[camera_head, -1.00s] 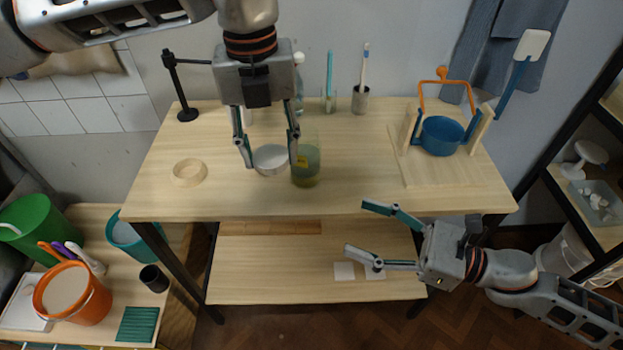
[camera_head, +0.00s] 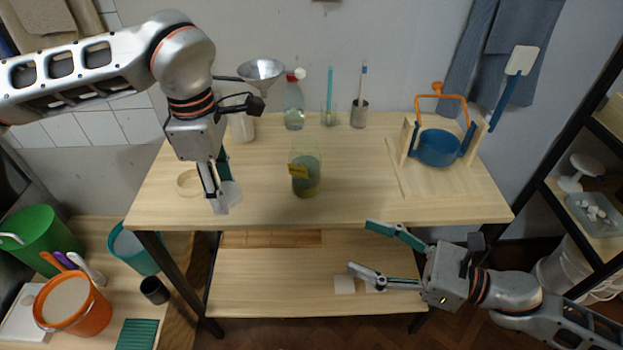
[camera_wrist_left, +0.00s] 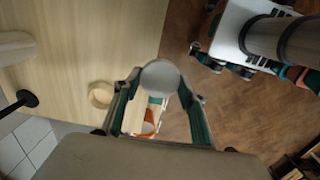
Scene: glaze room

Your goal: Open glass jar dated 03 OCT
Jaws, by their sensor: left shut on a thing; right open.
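The glass jar (camera_head: 306,178) stands upright on the worktop, with green contents and a yellow label too small to read. No lid shows on its top. My left gripper (camera_head: 218,196) is to the left of the jar, shut on a pale round lid (camera_head: 231,194) near the table's front-left part. In the left wrist view the lid (camera_wrist_left: 160,78) sits between the fingertips as a whitish disc, over the table's edge with the floor beyond. My right gripper (camera_head: 373,249) is open and empty, in front of the table and below its top.
A wooden ring (camera_head: 188,183) lies just left of my left gripper. A funnel on a stand (camera_head: 261,72), a bottle (camera_head: 293,107) and brush cups (camera_head: 359,114) stand at the back. A wooden frame with a blue pot (camera_head: 438,148) stands at right. The worktop between jar and frame is clear.

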